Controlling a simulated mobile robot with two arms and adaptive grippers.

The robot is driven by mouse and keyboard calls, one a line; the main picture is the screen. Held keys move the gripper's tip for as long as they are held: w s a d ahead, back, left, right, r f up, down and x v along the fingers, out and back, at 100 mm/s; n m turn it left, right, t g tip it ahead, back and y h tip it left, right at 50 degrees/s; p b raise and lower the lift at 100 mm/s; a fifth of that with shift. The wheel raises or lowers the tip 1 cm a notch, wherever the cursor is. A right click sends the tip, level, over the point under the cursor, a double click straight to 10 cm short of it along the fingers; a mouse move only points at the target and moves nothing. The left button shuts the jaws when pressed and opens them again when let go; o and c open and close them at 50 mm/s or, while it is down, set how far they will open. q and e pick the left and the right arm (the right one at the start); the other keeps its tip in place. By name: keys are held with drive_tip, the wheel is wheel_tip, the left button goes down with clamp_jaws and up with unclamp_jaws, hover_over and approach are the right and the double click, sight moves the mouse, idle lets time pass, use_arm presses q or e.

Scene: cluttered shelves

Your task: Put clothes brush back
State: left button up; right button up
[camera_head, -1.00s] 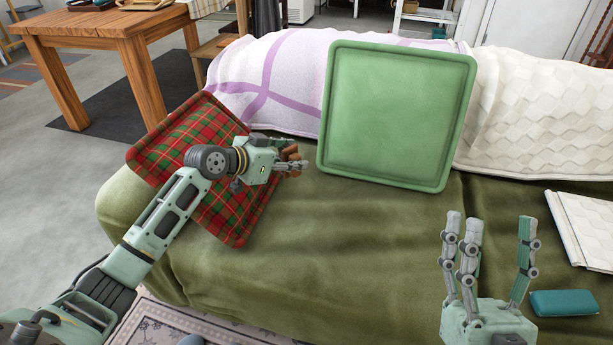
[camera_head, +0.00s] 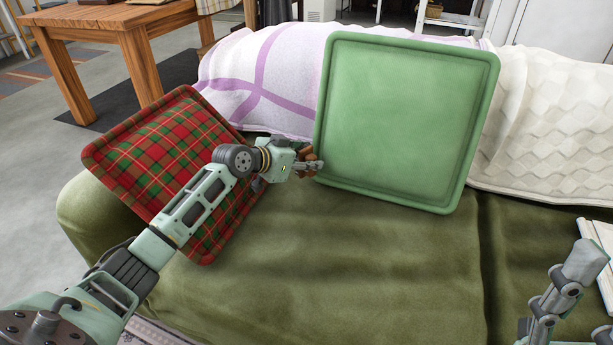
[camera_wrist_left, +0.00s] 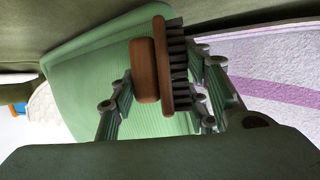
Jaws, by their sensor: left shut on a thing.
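The clothes brush (camera_wrist_left: 146,72) has a brown wooden body and dark bristles. In the left wrist view it stands between the fingers of my left gripper (camera_wrist_left: 167,92), which is shut on it. In the head view my left gripper (camera_head: 310,166) holds the brush (camera_head: 308,152) above the green sofa seat, just beside the left edge of the green cushion. Only a little of the brush shows there. I cannot tell whether it touches the cushion. My right gripper (camera_head: 565,285) is partly in view at the lower right; the rest of it is cut off by the frame.
The green cushion (camera_head: 405,115) leans on the sofa back. A red plaid cushion (camera_head: 150,160) lies under and behind my left arm. The seat (camera_head: 400,260) is clear in the middle. A white book-like item (camera_head: 597,238) lies at the right edge. A wooden table (camera_head: 120,25) stands behind.

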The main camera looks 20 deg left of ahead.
sight(304, 173)
use_arm(q)
wheel_tip(304, 173, down, 5)
drive_tip(key=shift+f+b, duration=0.1)
drive_tip(key=shift+b, duration=1.05)
drive_tip(key=shift+r, duration=0.2)
drive_tip(key=shift+f, duration=0.1)
drive_tip(key=o, duration=1)
drive_tip(key=shift+f, duration=0.1)
drive_tip(key=o, duration=0.4)
